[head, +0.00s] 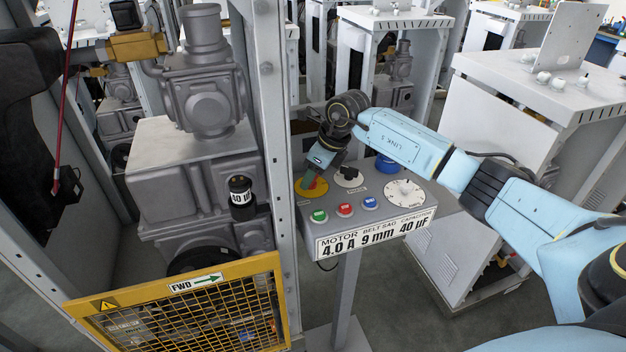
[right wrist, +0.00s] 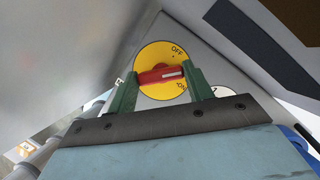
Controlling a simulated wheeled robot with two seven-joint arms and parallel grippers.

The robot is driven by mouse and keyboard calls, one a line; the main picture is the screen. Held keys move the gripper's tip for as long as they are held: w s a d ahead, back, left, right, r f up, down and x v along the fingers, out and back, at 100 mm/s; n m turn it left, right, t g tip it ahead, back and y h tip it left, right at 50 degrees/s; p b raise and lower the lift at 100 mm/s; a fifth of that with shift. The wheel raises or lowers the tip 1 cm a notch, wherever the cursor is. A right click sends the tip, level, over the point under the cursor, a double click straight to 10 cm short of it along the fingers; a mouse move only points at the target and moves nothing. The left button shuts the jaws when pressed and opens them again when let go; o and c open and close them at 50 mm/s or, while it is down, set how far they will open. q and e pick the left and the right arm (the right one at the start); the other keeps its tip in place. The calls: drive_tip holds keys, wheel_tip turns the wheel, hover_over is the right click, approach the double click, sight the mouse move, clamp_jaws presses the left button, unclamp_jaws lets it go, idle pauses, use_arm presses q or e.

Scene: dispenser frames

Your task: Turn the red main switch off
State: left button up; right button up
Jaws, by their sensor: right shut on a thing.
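The red main switch is a red handle (right wrist: 162,74) on a yellow round plate (right wrist: 152,57), marked OFF at its upper right and ON at its lower right in the right wrist view. The handle lies nearly level there, its white mark pointing right, between the two words. My right gripper (right wrist: 160,80) is shut on the handle, with one green finger at each end. In the head view the yellow plate (head: 297,190) sits at the left of the grey control box (head: 420,205), and my right gripper (head: 311,182) covers much of the handle. My left gripper is not in view.
Green (head: 319,216), red (head: 344,210) and blue (head: 370,204) buttons sit along the box's front. A black knob (head: 349,176) and a white dial (head: 404,192) are to the switch's right. A metal post (head: 268,130) stands close on its left.

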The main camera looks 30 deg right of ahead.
drive_tip(key=n+g+y+b, duration=0.1)
drive_tip(key=n+b, duration=0.2)
drive_tip(key=n, duration=0.1)
drive_tip(key=shift+w+d+f+n, duration=0.1)
drive_tip(key=shift+n, duration=0.2)
drive_tip(key=shift+w+n+g+y+b, duration=0.15)
drive_tip(key=shift+n+g+b, duration=0.3)
drive_tip(key=shift+n, duration=0.55)
drive_tip(key=shift+s+n+g+y+b, duration=0.1)
drive_tip(key=shift+n+g+y+b, duration=0.15)
drive_tip(key=shift+n+b, duration=0.6)
drive_tip(key=shift+n, duration=0.25)
drive_tip(key=o, duration=1)
drive_tip(key=shift+d+r, duration=0.1)
drive_tip(key=shift+r, duration=0.1)
drive_tip(key=v, duration=1.3)
drive_tip(key=shift+w+d, duration=0.1)
